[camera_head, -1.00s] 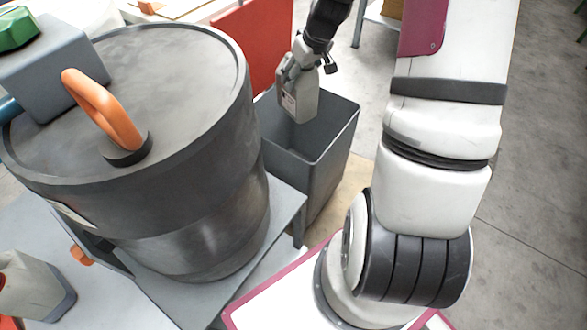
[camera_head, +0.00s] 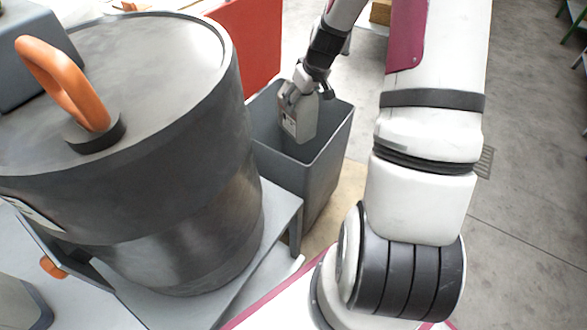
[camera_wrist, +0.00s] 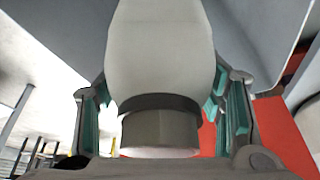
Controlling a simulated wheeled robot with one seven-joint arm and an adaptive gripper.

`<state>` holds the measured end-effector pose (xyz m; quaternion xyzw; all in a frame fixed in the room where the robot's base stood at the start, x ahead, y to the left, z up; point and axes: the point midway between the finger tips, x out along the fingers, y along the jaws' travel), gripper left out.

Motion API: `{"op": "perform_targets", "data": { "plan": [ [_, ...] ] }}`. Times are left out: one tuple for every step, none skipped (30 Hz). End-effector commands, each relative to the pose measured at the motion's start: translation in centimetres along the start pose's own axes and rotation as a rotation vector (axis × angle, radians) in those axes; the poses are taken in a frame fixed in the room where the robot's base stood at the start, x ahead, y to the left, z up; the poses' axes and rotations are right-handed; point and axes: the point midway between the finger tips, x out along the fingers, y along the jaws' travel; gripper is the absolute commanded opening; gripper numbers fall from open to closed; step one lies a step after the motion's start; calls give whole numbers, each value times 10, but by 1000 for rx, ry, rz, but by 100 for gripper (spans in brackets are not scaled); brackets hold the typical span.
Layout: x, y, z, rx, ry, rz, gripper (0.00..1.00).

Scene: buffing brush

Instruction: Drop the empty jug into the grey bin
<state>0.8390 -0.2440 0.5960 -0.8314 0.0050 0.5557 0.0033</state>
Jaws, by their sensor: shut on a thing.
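The jug's lower part appears within the bin's opening. In the wrist view the jug (camera_wrist: 160,50) sits between the teal-padded fingers, its dark-banded cap (camera_wrist: 160,130) towards the camera. The bin is a tall, open, square-mouthed container, partly hidden behind the big drum. Its floor is hidden.
A large dark drum (camera_head: 190,120) with an orange handle (camera_head: 62,82) stands on a grey table (camera_head: 262,235) left of the bin. A red panel (camera_head: 250,45) rises behind the bin. Bare floor (camera_head: 525,190) lies to the right.

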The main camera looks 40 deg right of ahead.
Motion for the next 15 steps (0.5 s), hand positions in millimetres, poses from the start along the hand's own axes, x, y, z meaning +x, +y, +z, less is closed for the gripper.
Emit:
{"op": "perform_targets", "data": {
  "plan": [
    [0,0,0,0,0,0,21],
    [0,0,0,0,1,0,21],
    [0,0,0,0,1,0,21],
    [0,0,0,0,1,0,21],
    [0,0,0,0,0,0,21],
    [0,0,0,0,0,0,21],
    [0,0,0,0,0,0,68],
    [0,0,0,0,0,0,75],
    [0,0,0,0,0,0,84],
    [0,0,0,0,0,0,85],
    [0,0,0,0,0,0,85],
    [0,0,0,0,0,0,85],
    [0,0,0,0,0,0,85],
    [0,0,0,0,0,0,85],
    [0,0,0,0,0,0,85]
  ]
}}
